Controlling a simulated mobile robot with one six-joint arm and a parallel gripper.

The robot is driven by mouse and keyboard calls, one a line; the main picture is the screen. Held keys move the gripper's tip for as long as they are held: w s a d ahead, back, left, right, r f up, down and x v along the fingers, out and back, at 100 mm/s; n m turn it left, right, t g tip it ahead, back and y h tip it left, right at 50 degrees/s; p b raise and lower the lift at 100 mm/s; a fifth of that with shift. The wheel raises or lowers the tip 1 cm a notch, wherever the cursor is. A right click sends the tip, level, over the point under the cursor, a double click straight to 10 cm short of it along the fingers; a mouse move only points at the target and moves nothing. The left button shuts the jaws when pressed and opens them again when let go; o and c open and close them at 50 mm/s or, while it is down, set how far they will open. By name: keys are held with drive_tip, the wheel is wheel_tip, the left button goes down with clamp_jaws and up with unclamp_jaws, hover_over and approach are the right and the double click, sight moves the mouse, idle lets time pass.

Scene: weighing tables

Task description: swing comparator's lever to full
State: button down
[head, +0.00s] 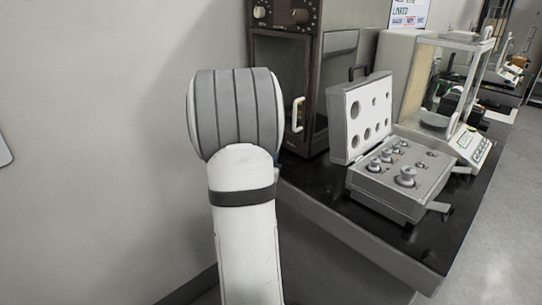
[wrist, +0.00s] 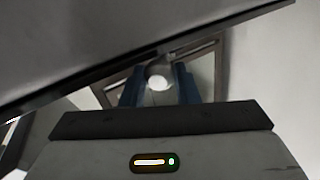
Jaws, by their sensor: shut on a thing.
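The comparator looks to be the tall dark brown cabinet (head: 283,85) with dials on top, a glass front and a white door handle (head: 298,114), on the black table. In the wrist view my gripper (wrist: 159,88) has its two dark blue fingers shut on a round, pale-ended piece (wrist: 159,76), which seems to be the lever's end. How far the lever is swung cannot be told. In the head view my own arm hides the gripper and the lever.
An open grey weight case (head: 395,192) with several metal weights stands on the black table (head: 425,250). A glass-sided balance (head: 450,85) is behind it. A bare wall (head: 90,120) is on the left. Grey floor is free at the right. A dark panel (wrist: 110,45) crosses the wrist view's top.

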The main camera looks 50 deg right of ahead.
drive_tip(key=shift+s+d, duration=0.1)
drive_tip(key=shift+s, duration=0.1)
drive_tip(key=c, duration=1.1)
unclamp_jaws()
drive_tip(key=v, duration=0.7)
drive_tip(key=shift+a+p, duration=0.3)
drive_tip(key=shift+a, duration=0.1)
